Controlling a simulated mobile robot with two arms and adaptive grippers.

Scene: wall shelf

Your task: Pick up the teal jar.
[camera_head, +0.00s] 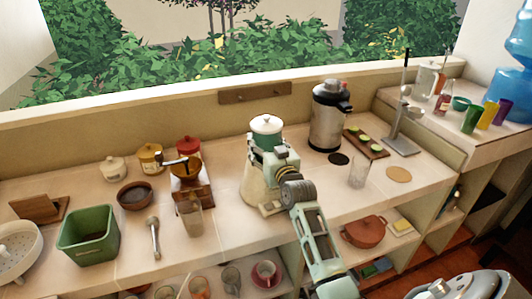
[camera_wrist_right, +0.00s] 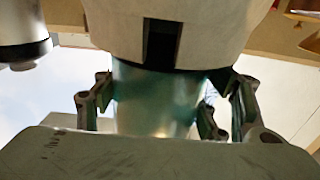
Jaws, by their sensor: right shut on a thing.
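In the right wrist view the teal jar (camera_wrist_right: 155,100) fills the space between the two fingers (camera_wrist_right: 155,108). I cannot tell whether the jar touches what is below it. My left gripper is not in view.
A cream vessel (camera_head: 255,188) stands just below and behind my right gripper. A steel dispenser (camera_head: 328,118) is to the right, a clear glass (camera_head: 359,173) in front of it. A red-lidded jar (camera_head: 188,148) and a coffee grinder (camera_head: 186,172) stand to the left.

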